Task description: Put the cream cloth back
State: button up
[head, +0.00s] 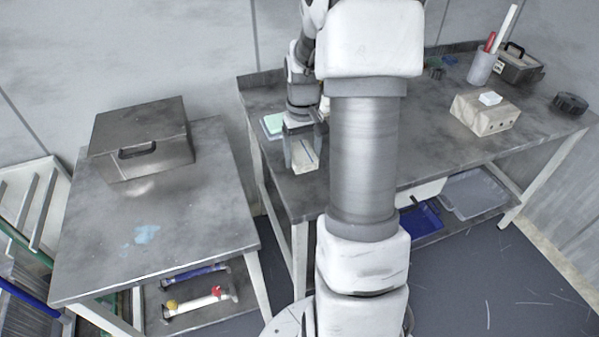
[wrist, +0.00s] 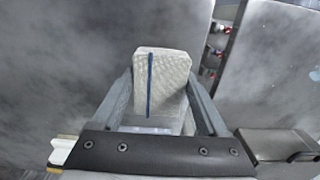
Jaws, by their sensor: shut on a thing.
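My gripper (head: 302,160) is over the left end of the right-hand bench (head: 400,160). In the wrist view my gripper (wrist: 161,82) is shut on the cream cloth (wrist: 170,72), a pale folded block with a dark blue stripe, held between both fingers. In the head view the cream cloth (head: 306,157) shows only partly between the fingers. How far it is above the bench top is hard to tell. A pale green cloth-like piece (head: 272,122) lies just behind and left of my gripper, partly hidden by my arm.
A cardboard box (head: 484,116) with a small white block (head: 490,98), a cup (head: 482,68) of tools, a dark toolbox (head: 520,64) and a black disc (head: 569,104) stand at the bench's right. A grey case (head: 140,140) sits on the left table (head: 190,220). A gap separates table and bench.

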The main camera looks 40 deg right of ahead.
aim_at(300, 178)
jog(key=shift+a+f, duration=0.4)
jog(key=shift+a, duration=0.1)
jog(key=shift+f+b, duration=0.65)
jog(key=shift+f, duration=1.2)
jog(key=shift+f, duration=0.2)
jog(key=o, duration=1.1)
jog(key=shift+r, duration=0.15)
notch_tip(300, 178, up, 12)
jog(key=p, duration=0.3)
jog(key=shift+r, duration=0.1)
